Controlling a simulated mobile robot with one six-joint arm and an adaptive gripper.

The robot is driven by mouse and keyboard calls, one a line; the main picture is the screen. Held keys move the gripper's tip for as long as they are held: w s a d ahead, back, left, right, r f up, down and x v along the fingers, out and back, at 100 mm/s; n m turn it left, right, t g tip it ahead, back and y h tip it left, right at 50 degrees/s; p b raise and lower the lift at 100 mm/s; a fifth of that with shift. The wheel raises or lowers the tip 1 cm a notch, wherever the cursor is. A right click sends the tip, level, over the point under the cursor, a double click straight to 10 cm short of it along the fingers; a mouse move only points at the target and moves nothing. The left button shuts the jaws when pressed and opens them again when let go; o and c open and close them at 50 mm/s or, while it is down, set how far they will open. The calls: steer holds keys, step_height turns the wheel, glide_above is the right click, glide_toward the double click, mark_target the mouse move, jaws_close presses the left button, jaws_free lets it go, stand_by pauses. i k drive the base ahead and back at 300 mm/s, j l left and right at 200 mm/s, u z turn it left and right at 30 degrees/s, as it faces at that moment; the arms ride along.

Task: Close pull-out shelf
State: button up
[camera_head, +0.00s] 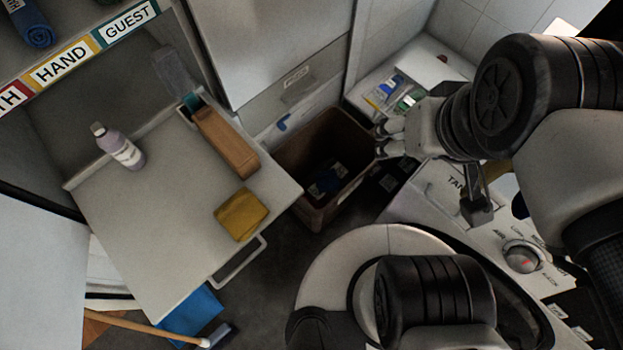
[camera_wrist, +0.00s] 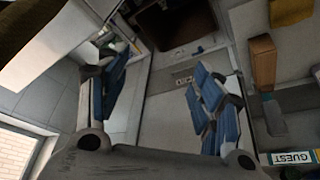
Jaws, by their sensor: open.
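The pull-out shelf (camera_head: 160,205) is a pale flat board extended out of the cabinet on the left in the head view. A grey loop handle (camera_head: 240,262) sits on its front edge. On it are a bottle (camera_head: 119,147), a wooden block-like item (camera_head: 226,142) and a folded yellow cloth (camera_head: 241,214). My gripper (camera_head: 384,138) is right of the shelf, past the brown bin, apart from the handle. In the wrist view my gripper (camera_wrist: 160,95) has its blue-padded fingers spread, with nothing between them. Part of the shelf shows at the upper right of the wrist view.
A brown bin (camera_head: 290,190) stands on the floor right of the shelf. A white counter with small items (camera_head: 405,95) is at the back. A blue item (camera_head: 192,315) and a wooden-handled brush (camera_head: 215,338) lie below the shelf's front. Dark floor (camera_head: 270,270) is open between.

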mark_target(154, 223)
steer(key=u, duration=0.45)
steer(key=k+u, duration=0.15)
steer(key=u, duration=0.3)
steer(key=j+u, duration=0.1)
steer(key=u, duration=0.35)
steer(key=j+u, duration=0.1)
steer(key=u, duration=0.35)
steer(key=k+j+u, duration=0.1)
steer(key=u, duration=0.4)
steer(key=k+j+u, duration=0.1)
steer(key=j+u, duration=1.05)
steer(key=j+z, duration=0.1)
steer(key=z, duration=0.85)
steer(key=k+j+z, duration=0.1)
steer(key=z, duration=0.8)
steer(key=k+z, duration=0.1)
steer(key=z, duration=0.35)
steer(key=k+z, duration=0.1)
steer(key=z, duration=0.85)
steer(key=k+z, duration=0.1)
steer(key=z, duration=0.35)
steer(key=u, duration=1.55)
